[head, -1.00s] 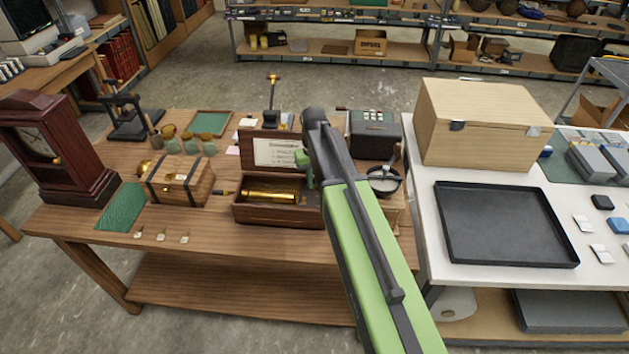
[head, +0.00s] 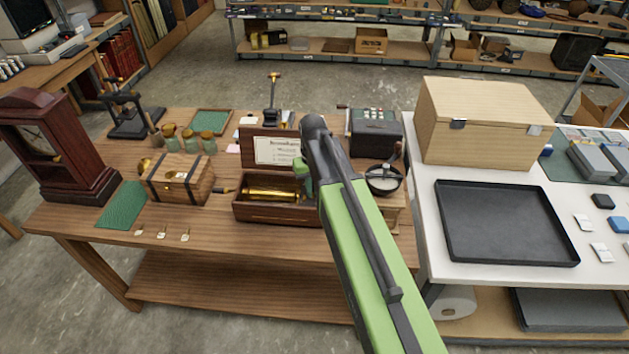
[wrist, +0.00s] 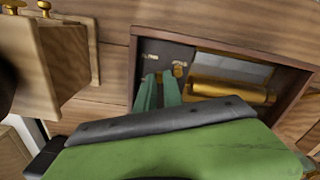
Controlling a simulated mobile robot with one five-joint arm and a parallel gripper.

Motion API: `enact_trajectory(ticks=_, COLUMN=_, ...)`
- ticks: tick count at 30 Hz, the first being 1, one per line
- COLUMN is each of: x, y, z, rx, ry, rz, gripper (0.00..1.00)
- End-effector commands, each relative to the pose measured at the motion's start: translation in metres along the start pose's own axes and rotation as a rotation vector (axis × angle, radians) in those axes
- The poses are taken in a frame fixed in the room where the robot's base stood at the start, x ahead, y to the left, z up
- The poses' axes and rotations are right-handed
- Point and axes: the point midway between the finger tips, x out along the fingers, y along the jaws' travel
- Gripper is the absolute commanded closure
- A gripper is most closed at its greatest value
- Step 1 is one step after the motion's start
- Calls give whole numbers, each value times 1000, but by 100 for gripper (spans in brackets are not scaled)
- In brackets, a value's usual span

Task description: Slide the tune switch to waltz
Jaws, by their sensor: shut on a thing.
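The music box (head: 278,211) is an open wooden case on the workbench, with a paper card inside its raised lid and a brass cylinder (head: 270,190). The cylinder also shows in the wrist view (wrist: 232,94). Beside it is a dark plate (wrist: 168,50) with small pale labels, too small to read, and a small brass knob (wrist: 179,67). My gripper (wrist: 160,78) reaches down into the case at this plate, its green fingers close together and shut on the tune switch. The switch is mostly hidden between the fingertips, so its exact position cannot be told.
A banded wooden chest (head: 178,182) stands left of the music box. A dark machine with keys (head: 375,135) and a round black pan (head: 384,181) stand close on the right. The bench front (head: 250,240) is mostly clear.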

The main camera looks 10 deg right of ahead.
Motion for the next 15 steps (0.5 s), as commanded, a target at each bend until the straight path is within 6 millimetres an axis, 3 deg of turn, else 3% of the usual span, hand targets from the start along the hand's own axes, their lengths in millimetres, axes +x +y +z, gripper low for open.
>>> enact_trajectory(ticks=1, x=0, y=-5, z=17, rx=-1, ry=-1, rz=0, gripper=100)
enact_trajectory(ticks=4, x=0, y=-12, z=33, rx=-2, ry=-4, rz=-2, gripper=100)
enact_trajectory(ticks=13, x=2, y=-17, z=37, rx=-7, ry=-6, rz=-7, gripper=100)
enact_trajectory(ticks=14, x=2, y=-17, z=38, rx=-7, ry=-6, rz=-7, gripper=88)
enact_trajectory(ticks=15, x=2, y=-18, z=38, rx=-8, ry=-6, rz=-7, gripper=82)
